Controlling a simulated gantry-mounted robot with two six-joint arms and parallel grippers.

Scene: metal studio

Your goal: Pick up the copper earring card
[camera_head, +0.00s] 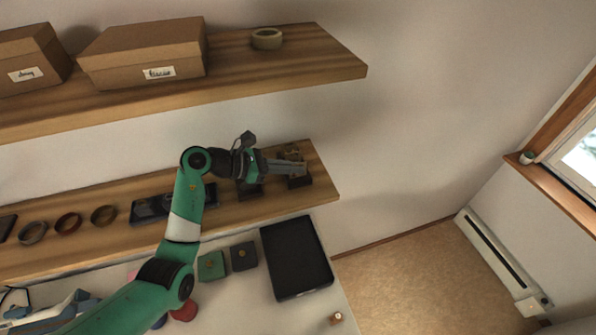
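My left gripper (284,166) reaches over the right part of the lower wooden shelf (322,186), its fingers pointing right. The fingers overlap a small brownish card-like piece (293,154) at a dark stand (299,183) near the shelf's right end. This piece may be the copper earring card, but it is too small and too covered to be sure. I cannot tell whether the fingers are open, shut or touching it. A second dark stand (250,190) is just left, partly under the gripper. My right gripper is not in view.
An upper shelf (340,66) with cardboard boxes (145,52) and a tape-like ring (267,39) overhangs the back. Several ring-shaped bands (68,222) and a dark tray (145,210) lie on the lower shelf. Below are a black tray (297,258) and small boxes (212,265).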

